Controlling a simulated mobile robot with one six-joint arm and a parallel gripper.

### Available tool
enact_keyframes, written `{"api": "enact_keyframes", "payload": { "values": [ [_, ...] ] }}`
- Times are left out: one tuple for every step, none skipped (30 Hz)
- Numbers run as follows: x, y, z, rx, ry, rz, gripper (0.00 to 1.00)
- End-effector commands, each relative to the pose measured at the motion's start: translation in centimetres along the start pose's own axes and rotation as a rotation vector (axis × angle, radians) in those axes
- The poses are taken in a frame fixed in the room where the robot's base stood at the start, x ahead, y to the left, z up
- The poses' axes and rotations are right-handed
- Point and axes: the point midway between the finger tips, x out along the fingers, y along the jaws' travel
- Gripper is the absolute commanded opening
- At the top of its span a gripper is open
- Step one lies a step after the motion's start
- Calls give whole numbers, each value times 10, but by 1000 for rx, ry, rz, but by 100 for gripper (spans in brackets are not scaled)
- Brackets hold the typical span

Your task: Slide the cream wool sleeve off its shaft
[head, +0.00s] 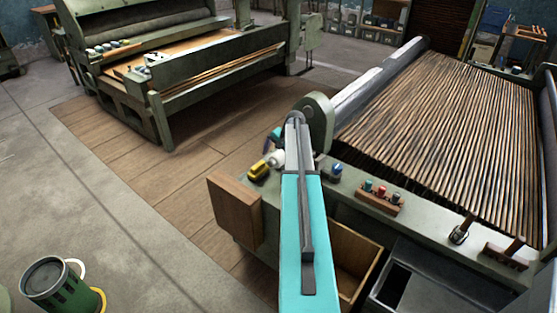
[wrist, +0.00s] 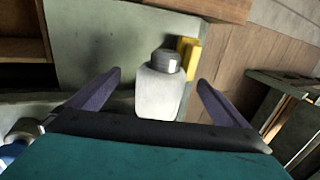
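The cream wool sleeve (wrist: 158,92) is a pale, thick cylinder in the wrist view, with a grey metal shaft end (wrist: 166,62) showing beyond it. In the head view the sleeve (head: 277,158) is a small white shape at the machine's near left corner, partly covered by my arm. My gripper (wrist: 159,78) is open, with one purple finger on each side of the sleeve and a visible gap on both sides. The lower end of the sleeve is hidden behind my gripper's body. In the head view my arm hides most of the gripper.
A yellow part (head: 259,170) sits close beside the sleeve. A blue-topped knob (head: 337,170) and a wooden block with coloured knobs (head: 380,196) stand to the right on the green apron. An open wooden drawer (head: 352,262) is below. Open floor lies left.

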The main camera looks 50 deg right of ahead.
Motion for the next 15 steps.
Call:
{"api": "enact_keyframes", "payload": {
  "values": [
    [0, 0, 0, 0, 0, 0, 90],
    [0, 0, 0, 0, 0, 0, 85],
    [0, 0, 0, 0, 0, 0, 78],
    [0, 0, 0, 0, 0, 0, 73],
    [0, 0, 0, 0, 0, 0, 68],
    [0, 0, 0, 0, 0, 0, 61],
    [0, 0, 0, 0, 0, 0, 56],
    [0, 0, 0, 0, 0, 0, 51],
    [0, 0, 0, 0, 0, 0, 44],
    [0, 0, 0, 0, 0, 0, 39],
    [0, 0, 0, 0, 0, 0, 37],
    [0, 0, 0, 0, 0, 0, 37],
    [0, 0, 0, 0, 0, 0, 37],
    [0, 0, 0, 0, 0, 0, 37],
    [0, 0, 0, 0, 0, 0, 37]
  ]
}}
